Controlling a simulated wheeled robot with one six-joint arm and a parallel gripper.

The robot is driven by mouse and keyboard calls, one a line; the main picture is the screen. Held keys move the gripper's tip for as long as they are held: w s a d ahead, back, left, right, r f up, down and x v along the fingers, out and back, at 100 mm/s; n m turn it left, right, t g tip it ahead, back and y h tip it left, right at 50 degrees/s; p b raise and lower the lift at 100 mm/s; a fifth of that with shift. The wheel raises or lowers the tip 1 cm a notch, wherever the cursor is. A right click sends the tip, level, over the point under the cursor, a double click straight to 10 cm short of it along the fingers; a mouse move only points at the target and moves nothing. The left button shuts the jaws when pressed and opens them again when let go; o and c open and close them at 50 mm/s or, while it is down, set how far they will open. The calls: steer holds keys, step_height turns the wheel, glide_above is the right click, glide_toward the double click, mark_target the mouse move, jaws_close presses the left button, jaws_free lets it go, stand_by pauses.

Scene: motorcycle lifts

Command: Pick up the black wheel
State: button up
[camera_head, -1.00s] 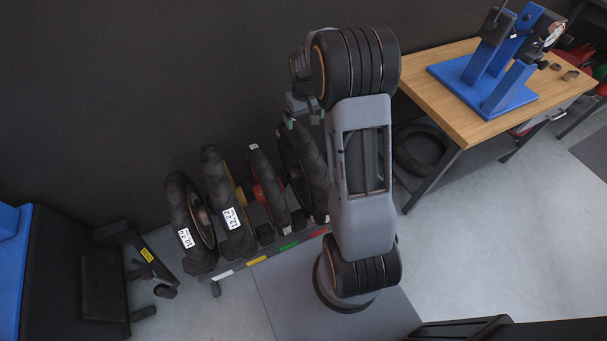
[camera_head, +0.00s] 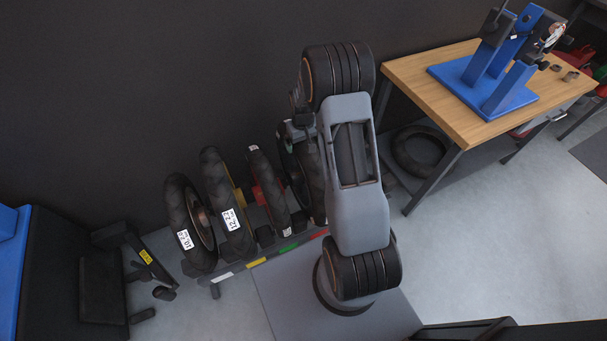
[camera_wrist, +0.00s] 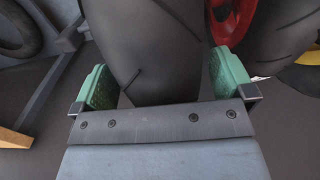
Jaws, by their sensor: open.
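The wheel with the dark rim (camera_head: 312,180) stands upright at the right end of a floor rack, partly hidden behind my arm. In the wrist view its black tyre (camera_wrist: 150,45) fills the middle of the picture. My gripper (camera_wrist: 163,85) is open, with one green pad on each side of the tyre. The left pad is close to the tyre's side, and a gap shows at the right pad; contact cannot be told. In the head view my gripper (camera_head: 295,135) is at the top of this wheel, mostly hidden by my arm.
Close beside it stands a red-hubbed wheel (camera_head: 268,185), then a yellow-hubbed wheel (camera_head: 226,200) and a bronze-rimmed wheel (camera_head: 180,215). The rack (camera_head: 250,265) has coloured marks. A wooden workbench (camera_head: 420,90) is at right, with a tyre (camera_head: 418,150) beneath. A dark wall is behind.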

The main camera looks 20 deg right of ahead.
steer(key=c, duration=1.6)
steer(key=shift+w+r, duration=0.15)
steer(key=shift+r, duration=0.05)
steer(key=shift+c, duration=0.3)
